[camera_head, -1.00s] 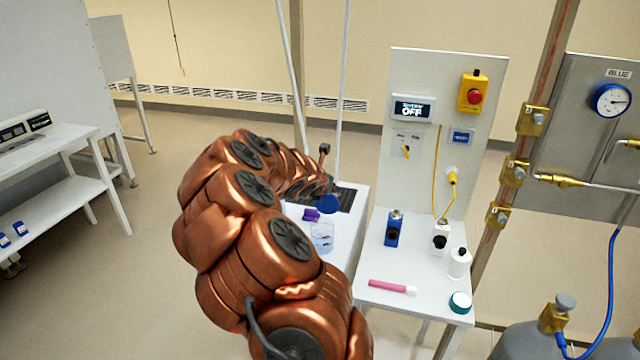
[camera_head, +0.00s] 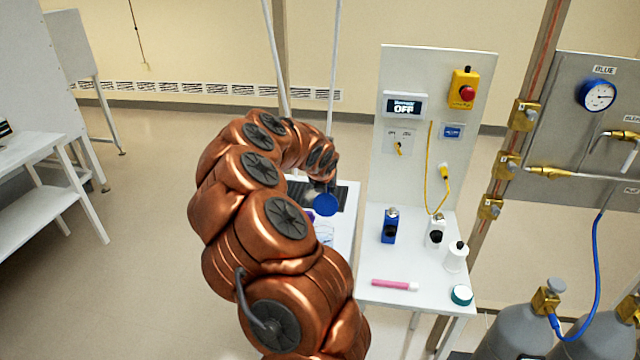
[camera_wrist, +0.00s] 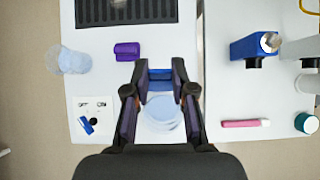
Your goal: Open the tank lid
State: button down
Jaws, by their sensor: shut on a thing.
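The clear tank (camera_wrist: 162,113) stands on the white bench below my gripper, its round top showing between the fingers in the wrist view. In the head view its body (camera_head: 324,233) is partly hidden by my arm. The blue lid (camera_head: 325,204) shows as a round disc, steeply tilted above the far side of the tank. My gripper (camera_wrist: 160,82) is shut on a blue part of the lid at the tank's far edge. The fingers hide much of this part, and the fingertips cannot be made out in the head view.
A purple block (camera_wrist: 127,51) and a clear vessel (camera_wrist: 69,60) lie to the left. A dark grille (camera_wrist: 125,12) is beyond. Across a gap, the right-hand bench holds a blue bottle (camera_head: 389,227), a pink marker (camera_head: 394,285) and a white bottle (camera_head: 456,257).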

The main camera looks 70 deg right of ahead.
jog(key=shift+w+d+r, duration=0.1)
dwell(0.4)
jog(key=c, duration=1)
grip_release()
jog(key=shift+o, duration=0.2)
jog(key=v, duration=1.2)
